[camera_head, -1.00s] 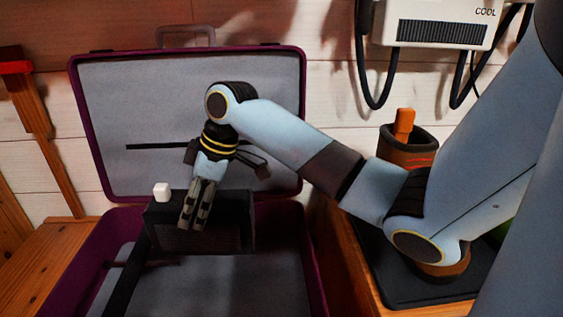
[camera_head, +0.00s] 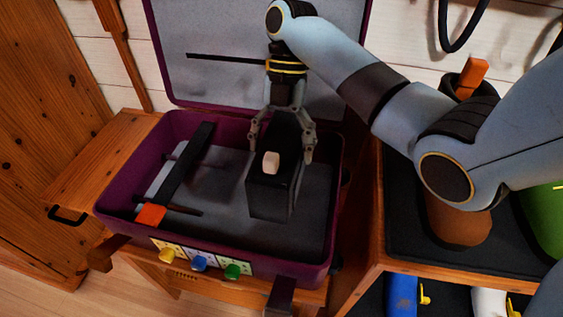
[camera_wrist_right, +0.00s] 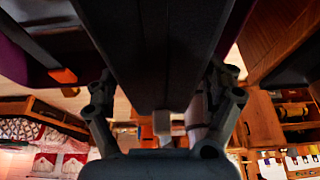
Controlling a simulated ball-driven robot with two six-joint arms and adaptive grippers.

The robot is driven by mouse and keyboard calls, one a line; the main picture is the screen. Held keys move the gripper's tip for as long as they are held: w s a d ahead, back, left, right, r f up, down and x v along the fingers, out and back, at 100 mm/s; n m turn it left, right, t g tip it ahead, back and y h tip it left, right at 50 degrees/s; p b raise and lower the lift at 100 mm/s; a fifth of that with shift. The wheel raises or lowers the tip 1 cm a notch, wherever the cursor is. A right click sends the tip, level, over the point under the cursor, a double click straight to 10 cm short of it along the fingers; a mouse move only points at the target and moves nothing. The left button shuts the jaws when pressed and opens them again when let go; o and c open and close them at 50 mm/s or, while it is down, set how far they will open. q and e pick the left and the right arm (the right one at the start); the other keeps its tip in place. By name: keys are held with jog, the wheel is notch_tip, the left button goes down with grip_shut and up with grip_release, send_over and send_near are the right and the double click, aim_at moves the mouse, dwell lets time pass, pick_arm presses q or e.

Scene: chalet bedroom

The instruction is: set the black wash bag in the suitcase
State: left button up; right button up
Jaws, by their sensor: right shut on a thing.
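The black wash bag (camera_head: 272,200) is a dark box with a small white tab on its near top end. My right gripper (camera_head: 281,150) is shut on it, one finger along each side. The bag is over the right part of the open purple suitcase (camera_head: 298,269), within its rim in the head view. I cannot tell whether it touches the floor. In the right wrist view the bag (camera_wrist_right: 150,50) fills the upper middle between the fingers. My left gripper is not in view.
A black strap (camera_head: 185,175) with an orange end lies across the suitcase's left part. The grey lid stands open behind. The suitcase floor left of the bag is mostly clear. A shelf with a dark mat (camera_head: 405,235) and a brown pot stands right.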

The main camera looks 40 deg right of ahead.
notch_tip(320, 180, down, 7)
jog(key=b, duration=0.6)
notch_tip(320, 180, down, 3)
jog(key=shift+b, duration=0.7)
jog(key=o, duration=1.5)
jog(key=shift+f, duration=0.15)
jog(key=shift+c, duration=0.2)
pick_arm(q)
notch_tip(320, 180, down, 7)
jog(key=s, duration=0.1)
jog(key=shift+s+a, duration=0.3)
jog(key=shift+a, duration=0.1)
pick_arm(e)
jog(key=shift+o, duration=0.2)
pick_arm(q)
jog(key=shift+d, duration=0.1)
